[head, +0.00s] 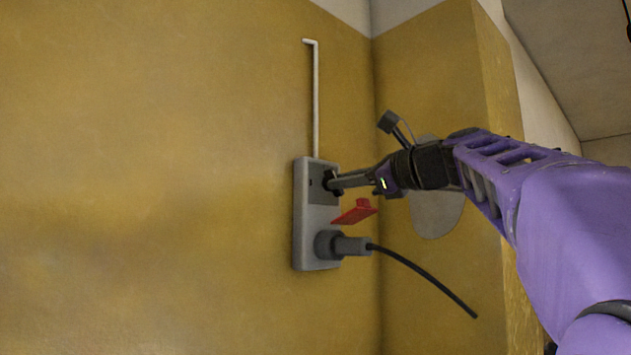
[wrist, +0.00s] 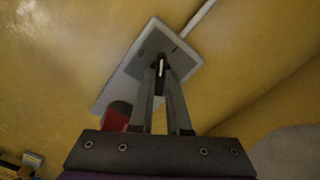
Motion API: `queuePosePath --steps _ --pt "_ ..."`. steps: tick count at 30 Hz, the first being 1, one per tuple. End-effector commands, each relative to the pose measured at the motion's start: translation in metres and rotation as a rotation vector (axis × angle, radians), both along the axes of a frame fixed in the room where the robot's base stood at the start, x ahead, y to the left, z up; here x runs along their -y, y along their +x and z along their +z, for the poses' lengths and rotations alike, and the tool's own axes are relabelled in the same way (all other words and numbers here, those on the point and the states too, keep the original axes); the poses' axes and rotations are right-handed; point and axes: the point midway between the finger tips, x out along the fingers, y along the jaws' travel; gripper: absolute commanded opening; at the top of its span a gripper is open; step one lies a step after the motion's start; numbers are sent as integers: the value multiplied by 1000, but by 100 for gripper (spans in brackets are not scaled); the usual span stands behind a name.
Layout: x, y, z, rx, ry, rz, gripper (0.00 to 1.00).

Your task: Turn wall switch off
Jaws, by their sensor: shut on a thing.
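The wall switch (head: 301,225) is a tall light-grey box on the yellow wall, with a darker grey panel in its upper part. It also shows tilted in the wrist view (wrist: 113,96). My gripper (head: 331,181) reaches in from the right, its fingertips at the dark upper panel. In the wrist view my gripper (wrist: 160,70) has its fingers closed together on a small part of the switch, mostly hidden by the tips. A red lever or flap (head: 355,212) sticks out of the box below the fingers. Its exact joint to the box is unclear.
A grey plug (head: 350,245) sits in the lower part of the box, and its black cable (head: 425,283) hangs down to the right. A thin white conduit (head: 316,100) runs up the wall above. The wall corner is close on the right; the left wall is bare.

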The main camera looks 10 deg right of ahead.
Motion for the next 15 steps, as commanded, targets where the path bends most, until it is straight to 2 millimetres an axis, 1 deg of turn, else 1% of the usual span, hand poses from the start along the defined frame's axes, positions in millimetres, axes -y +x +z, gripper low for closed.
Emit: queuePosePath --steps 8,15 --pt "-1 0 -1 72 -108 1 0" --pt "-1 0 -2 189 -283 0 0"
